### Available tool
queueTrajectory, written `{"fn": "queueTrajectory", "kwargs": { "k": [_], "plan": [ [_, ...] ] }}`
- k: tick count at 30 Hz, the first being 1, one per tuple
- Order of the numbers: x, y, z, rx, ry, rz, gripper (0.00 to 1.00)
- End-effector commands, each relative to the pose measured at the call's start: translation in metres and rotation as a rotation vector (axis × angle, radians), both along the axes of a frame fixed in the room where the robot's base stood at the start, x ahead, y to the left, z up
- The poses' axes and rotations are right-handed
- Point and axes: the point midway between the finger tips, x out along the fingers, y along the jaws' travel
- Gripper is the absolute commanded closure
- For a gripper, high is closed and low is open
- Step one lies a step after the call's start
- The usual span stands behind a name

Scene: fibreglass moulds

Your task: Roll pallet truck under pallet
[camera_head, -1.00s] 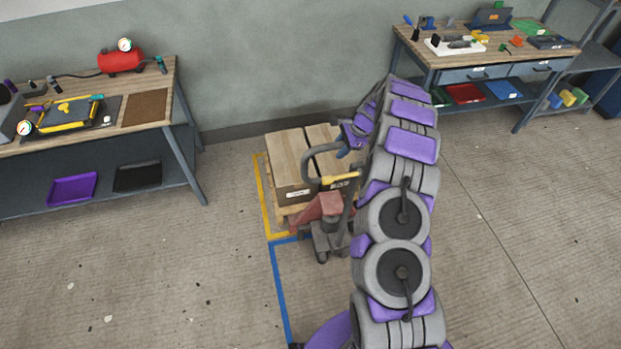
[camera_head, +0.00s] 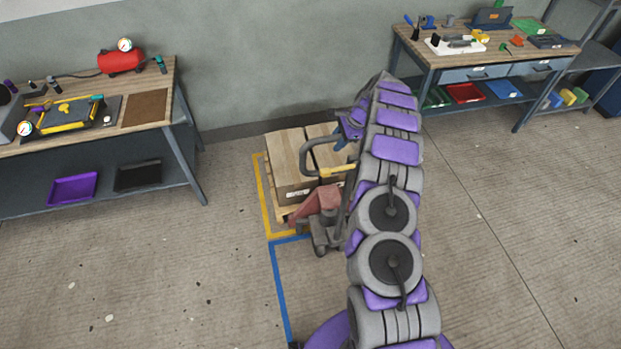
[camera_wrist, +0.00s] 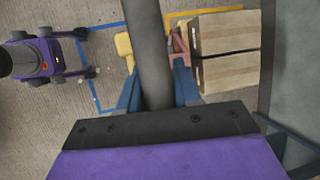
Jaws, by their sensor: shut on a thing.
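The pallet truck (camera_head: 318,203) has a dull red body, grey wheels and a dark loop handle (camera_head: 306,152) with a yellow lever (camera_head: 338,170). It stands at the near side of the wooden pallet (camera_head: 281,212), which carries brown boxes (camera_head: 292,165). The truck's body is close against the load; its forks are hidden, so their depth under the pallet cannot be told. My gripper (camera_head: 343,142) is at the handle. In the wrist view, its blue fingers (camera_wrist: 157,88) are shut on the thick grey handle bar (camera_wrist: 145,45), with the red truck body (camera_wrist: 178,45) beyond.
A yellow floor line (camera_head: 263,195) borders the pallet and a blue line (camera_head: 276,275) runs in front. A workbench (camera_head: 170,90) stands left and another (camera_head: 430,60) right. The wall (camera_head: 270,70) is behind the boxes. Floor left of the blue line is clear.

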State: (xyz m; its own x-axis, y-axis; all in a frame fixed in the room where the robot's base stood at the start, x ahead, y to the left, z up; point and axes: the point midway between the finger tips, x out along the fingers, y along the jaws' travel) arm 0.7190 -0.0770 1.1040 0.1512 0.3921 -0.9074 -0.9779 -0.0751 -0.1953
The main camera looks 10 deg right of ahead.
Motion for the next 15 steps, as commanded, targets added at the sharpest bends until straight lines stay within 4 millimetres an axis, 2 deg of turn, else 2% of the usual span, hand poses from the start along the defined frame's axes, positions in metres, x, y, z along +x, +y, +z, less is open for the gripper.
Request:
{"fn": "queueTrajectory", "kwargs": {
  "k": [1,7,8,15],
  "plan": [
    [-0.0021,-0.0064,-0.0035,-0.003,0.005,-0.011,1.00],
    [-0.0022,-0.0068,-0.0035,-0.003,0.005,-0.011,1.00],
    [-0.0021,-0.0067,-0.0036,-0.003,0.005,-0.011,0.66],
    [-0.0030,-0.0015,-0.0008,-0.003,0.002,-0.006,0.43]
  ]
}}
